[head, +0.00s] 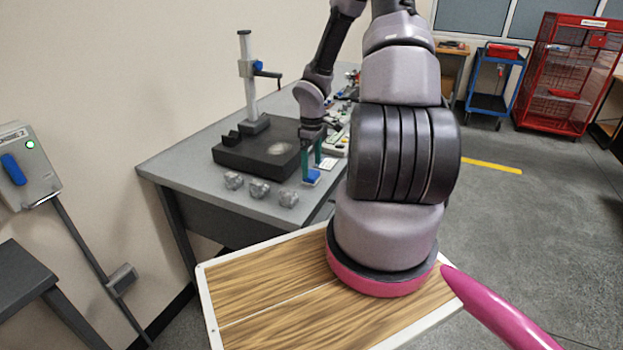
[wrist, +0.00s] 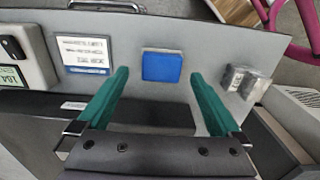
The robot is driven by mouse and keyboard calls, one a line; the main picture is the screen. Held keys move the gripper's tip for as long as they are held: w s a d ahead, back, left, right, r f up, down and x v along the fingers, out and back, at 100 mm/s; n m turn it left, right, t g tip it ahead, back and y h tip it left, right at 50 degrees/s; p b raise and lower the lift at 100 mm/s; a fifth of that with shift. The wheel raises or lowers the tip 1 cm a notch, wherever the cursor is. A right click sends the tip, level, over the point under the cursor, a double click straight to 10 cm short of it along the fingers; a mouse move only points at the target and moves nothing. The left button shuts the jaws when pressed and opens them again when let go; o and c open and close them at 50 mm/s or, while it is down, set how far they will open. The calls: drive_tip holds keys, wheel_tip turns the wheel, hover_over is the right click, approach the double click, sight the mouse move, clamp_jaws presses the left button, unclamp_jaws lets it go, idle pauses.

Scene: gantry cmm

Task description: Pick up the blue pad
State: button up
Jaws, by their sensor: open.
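The blue pad (wrist: 161,67) is a small square block with a pale rim, lying on the grey table (wrist: 215,40). In the wrist view it sits ahead of and between the two green fingers of my gripper (wrist: 158,90). In the head view the blue pad (head: 312,177) shows just below the fingertips of my gripper (head: 313,160). My gripper is open, points down and has nothing between its fingers. I cannot tell the exact height of the fingertips above the pad.
Several grey metal lumps (head: 259,189) lie left of the pad. A white label card (wrist: 86,54) and a grey device (wrist: 22,58) lie on the pad's other side.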

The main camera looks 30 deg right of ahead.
sight(311, 174)
wheel_tip(311, 174, down, 3)
drive_tip(key=shift+f, duration=0.15)
drive_tip(key=shift+c, duration=0.3)
drive_tip(key=shift+a, duration=0.1)
drive_tip(key=c, duration=1.2)
wheel_tip(311, 174, up, 10)
drive_tip(key=shift+r, duration=0.1)
drive_tip(key=shift+c, duration=0.2)
drive_tip(key=o, duration=0.8)
drive_tip(key=shift+c, duration=0.2)
drive_tip(key=c, duration=0.5)
drive_tip(key=shift+c, duration=0.5)
